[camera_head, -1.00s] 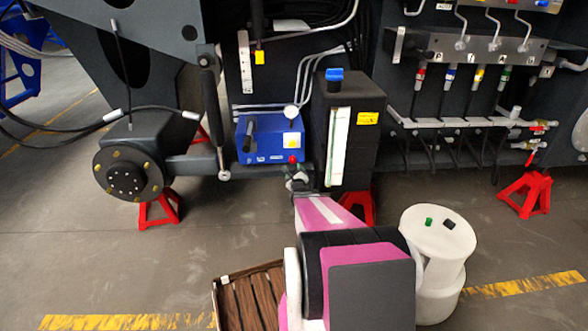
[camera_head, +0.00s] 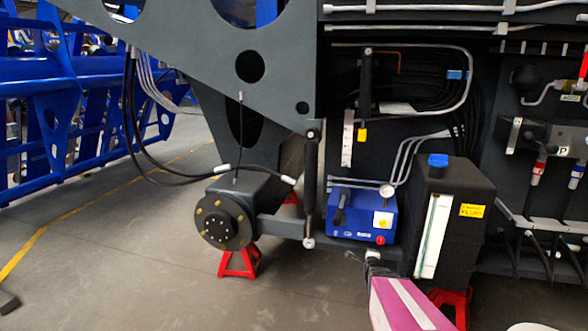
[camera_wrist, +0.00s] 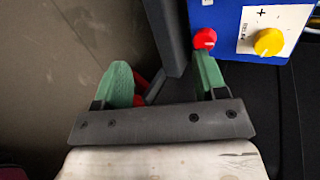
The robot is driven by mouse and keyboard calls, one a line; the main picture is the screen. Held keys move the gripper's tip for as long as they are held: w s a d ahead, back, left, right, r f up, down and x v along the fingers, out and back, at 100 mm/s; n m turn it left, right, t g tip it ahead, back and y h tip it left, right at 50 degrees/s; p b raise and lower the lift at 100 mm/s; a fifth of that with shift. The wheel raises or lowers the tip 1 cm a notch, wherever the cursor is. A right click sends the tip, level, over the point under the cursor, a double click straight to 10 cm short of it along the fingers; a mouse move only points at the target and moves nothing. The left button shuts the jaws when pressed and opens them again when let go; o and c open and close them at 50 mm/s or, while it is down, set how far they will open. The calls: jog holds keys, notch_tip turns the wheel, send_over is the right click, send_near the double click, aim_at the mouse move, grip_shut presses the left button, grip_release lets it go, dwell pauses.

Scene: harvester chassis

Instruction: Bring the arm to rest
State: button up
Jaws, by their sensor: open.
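My gripper (camera_wrist: 163,80) is open in the wrist view, with two green fingers spread apart and nothing between them. The right finger's tip overlaps the lower edge of the red knob (camera_wrist: 205,38) in the picture; I cannot tell whether they touch. The knob sits on the blue box (camera_wrist: 222,55), which also carries a yellow knob (camera_wrist: 268,41). In the head view, my pink arm rises from the bottom edge, and its small dark end lies just below the blue box (camera_head: 347,213) and its red knob (camera_head: 381,240). The fingers are too small to make out there.
A dark tank (camera_head: 455,220) with a blue cap stands close right of my arm's end. A round hub (camera_head: 222,224) and a red stand (camera_head: 238,262) are to the left. Blue frames (camera_head: 70,120) stand far left. The floor at lower left is mostly clear.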

jog(key=s+a+r+n+g+y, duration=0.1)
jog(key=s+a+r+n+g, duration=0.2)
jog(key=s+a+n+g, duration=0.3)
jog(key=s+a+r+n+g+y, duration=0.1)
jog(key=s+a+r+n+g, duration=0.2)
jog(key=s+n, duration=1.2)
jog(key=a+g, duration=0.3)
jog(key=a, duration=0.2)
jog(key=shift+s+a+n+g, duration=0.25)
jog(key=shift+a+n+g, duration=0.05)
jog(key=shift+a, duration=0.05)
jog(key=shift+r, duration=0.1)
